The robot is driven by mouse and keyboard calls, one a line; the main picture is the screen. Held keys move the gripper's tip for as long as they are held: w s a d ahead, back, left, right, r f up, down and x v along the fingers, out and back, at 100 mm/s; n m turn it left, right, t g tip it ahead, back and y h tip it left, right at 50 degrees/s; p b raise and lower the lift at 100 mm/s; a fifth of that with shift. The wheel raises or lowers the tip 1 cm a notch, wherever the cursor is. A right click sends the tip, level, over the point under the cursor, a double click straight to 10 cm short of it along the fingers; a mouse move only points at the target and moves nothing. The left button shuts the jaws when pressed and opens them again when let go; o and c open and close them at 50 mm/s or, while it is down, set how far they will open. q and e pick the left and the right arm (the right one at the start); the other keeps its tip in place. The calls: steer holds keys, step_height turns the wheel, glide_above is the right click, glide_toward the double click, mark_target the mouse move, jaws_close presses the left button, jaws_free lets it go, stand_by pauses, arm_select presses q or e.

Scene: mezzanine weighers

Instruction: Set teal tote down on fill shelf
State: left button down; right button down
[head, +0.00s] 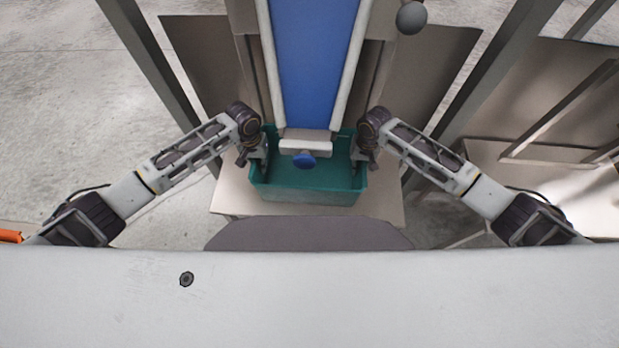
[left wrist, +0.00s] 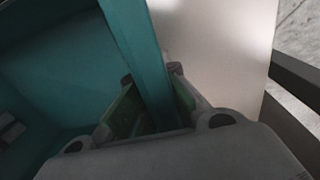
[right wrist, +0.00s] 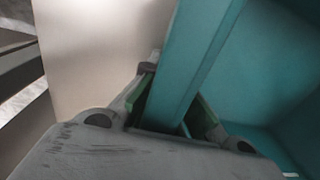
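The teal tote (head: 315,196) sits upright and level below the lower end of a blue chute, over the beige fill shelf (head: 386,207). I cannot tell whether its base touches the shelf. My left gripper (head: 257,160) is shut on its left side wall; in the left wrist view the teal wall (left wrist: 140,55) runs between the fingers. My right gripper (head: 362,158) is shut on its right side wall; that wall (right wrist: 197,55) runs between the fingers in the right wrist view. The chute hides part of the tote's back.
The blue chute (head: 313,55) with pale side rails ends above the tote, with a blue knob (head: 304,160) at its lower end. Grey frame posts (head: 150,65) stand at both sides. A bare strip of shelf lies in front of the tote. A beige table (head: 540,190) is at right.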

arm_select(q)
steer(key=c, duration=1.6)
jaws_free()
steer(key=shift+c, duration=0.2)
arm_select(e)
steer(key=c, duration=1.6)
jaws_free()
steer(key=shift+c, duration=0.2)
arm_select(q)
steer(key=shift+a+r, duration=0.15)
steer(key=shift+r, duration=2.85)
steer(key=shift+a+r, duration=0.1)
steer(key=shift+r, duration=2.9)
arm_select(e)
steer(key=shift+d+r, duration=0.15)
steer(key=shift+r, duration=2.85)
steer(key=shift+d+r, duration=0.1)
steer(key=shift+r, duration=2.9)
arm_select(q)
steer(key=shift+s+f, duration=0.1)
arm_select(e)
steer(key=shift+s, duration=0.15)
